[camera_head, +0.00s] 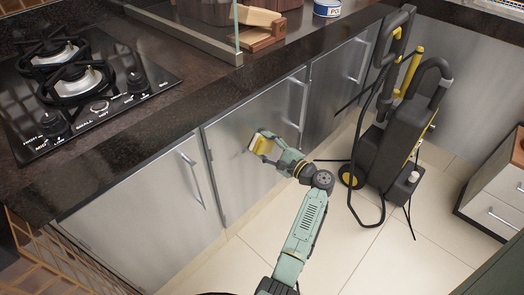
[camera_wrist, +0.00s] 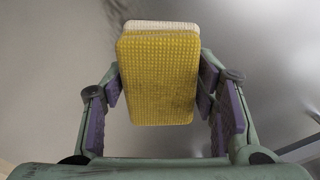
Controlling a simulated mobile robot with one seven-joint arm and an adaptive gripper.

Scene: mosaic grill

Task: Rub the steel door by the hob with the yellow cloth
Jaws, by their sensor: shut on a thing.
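The yellow cloth (camera_head: 259,144) is a thick, folded-looking pad; it also shows in the wrist view (camera_wrist: 157,85), with a pale whitish layer behind its far edge. My gripper (camera_head: 268,152) is shut on it, and in the wrist view its purple-padded fingers (camera_wrist: 160,98) grip it from both sides. The cloth is held up against or just in front of the middle steel door (camera_head: 232,165), near its upper middle; I cannot tell whether it touches. Another steel door (camera_head: 135,205) lies to the left, below the black hob (camera_head: 75,85). Both doors are shut.
Vertical bar handles (camera_head: 192,178) stick out from the doors. The dark countertop edge (camera_head: 150,125) overhangs them. A black and yellow pressure washer (camera_head: 395,130) with a loose hose stands on the right. Tiled floor (camera_head: 345,235) is partly clear.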

